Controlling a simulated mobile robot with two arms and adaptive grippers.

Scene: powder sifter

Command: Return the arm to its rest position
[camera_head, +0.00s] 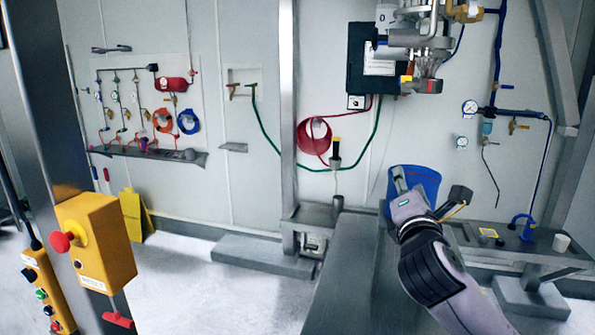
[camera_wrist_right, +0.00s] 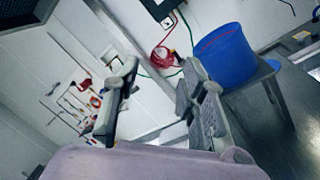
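My right arm comes in from the lower right in the head view, with its gripper (camera_head: 427,187) raised in front of the blue bucket (camera_head: 427,178). The two fingers are spread apart with nothing between them. In the right wrist view the fingers of the right gripper (camera_wrist_right: 157,100) are also wide apart and empty. The blue bucket (camera_wrist_right: 224,57) stands beyond the finger on the right there, apart from it as far as I can tell. My left gripper shows in neither view.
A grey metal bench (camera_head: 350,285) extends under my right arm. A yellow control box (camera_head: 95,240) with a red knob is at the left. Sifter machinery (camera_head: 415,40) hangs above. Hoses (camera_head: 313,137) hang on the wall. Floor at centre left is clear.

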